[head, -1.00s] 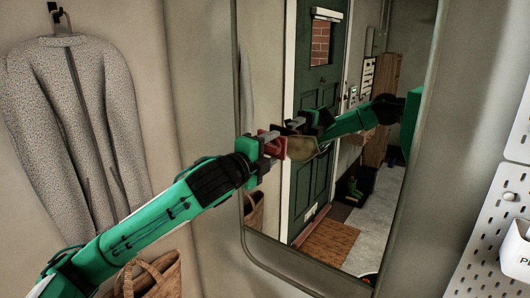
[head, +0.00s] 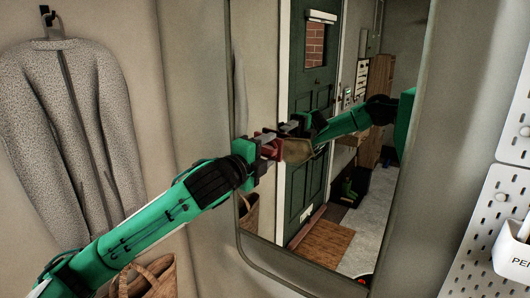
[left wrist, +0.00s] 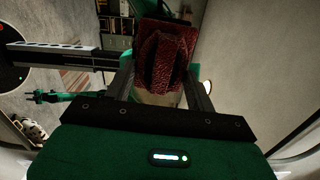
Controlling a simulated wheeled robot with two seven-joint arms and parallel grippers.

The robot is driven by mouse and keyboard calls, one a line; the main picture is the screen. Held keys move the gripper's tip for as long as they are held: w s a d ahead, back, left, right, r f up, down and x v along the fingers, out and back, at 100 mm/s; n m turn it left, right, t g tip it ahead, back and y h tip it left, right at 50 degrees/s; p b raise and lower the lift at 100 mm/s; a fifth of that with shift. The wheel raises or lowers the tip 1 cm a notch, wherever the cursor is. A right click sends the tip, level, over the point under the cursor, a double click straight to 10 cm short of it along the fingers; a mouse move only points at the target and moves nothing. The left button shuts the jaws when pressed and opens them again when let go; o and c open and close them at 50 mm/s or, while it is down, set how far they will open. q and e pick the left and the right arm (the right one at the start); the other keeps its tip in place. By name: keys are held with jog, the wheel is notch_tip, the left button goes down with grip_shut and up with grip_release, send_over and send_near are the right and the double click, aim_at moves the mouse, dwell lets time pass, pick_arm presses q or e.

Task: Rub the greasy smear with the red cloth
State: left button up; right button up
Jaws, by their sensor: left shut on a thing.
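My left gripper (head: 264,152) is shut on the red cloth (head: 270,150), which is at the mirror (head: 338,243). The cloth also shows in the left wrist view (left wrist: 163,58), bunched between the fingers and spreading beyond them. The greasy smear (head: 297,151) is a brownish patch on the mirror, just right of the cloth. Its left side is partly hidden by the cloth and gripper. I cannot tell whether the cloth presses on the glass. My right gripper is not in view; the second green arm is a reflection.
A grey coat (head: 70,130) hangs on a hook at the left. A woven bag (head: 150,280) is below my left arm. A white pegboard (head: 500,215) with a white holder (head: 515,250) is at the right. The mirror reflects a green door and a hallway.

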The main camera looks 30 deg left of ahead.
pick_arm(q)
jog(key=shift+w, duration=0.4)
jog(key=shift+w+d+p, duration=0.1)
jog(key=shift+w+p, duration=0.1)
jog(key=shift+p, duration=0.1)
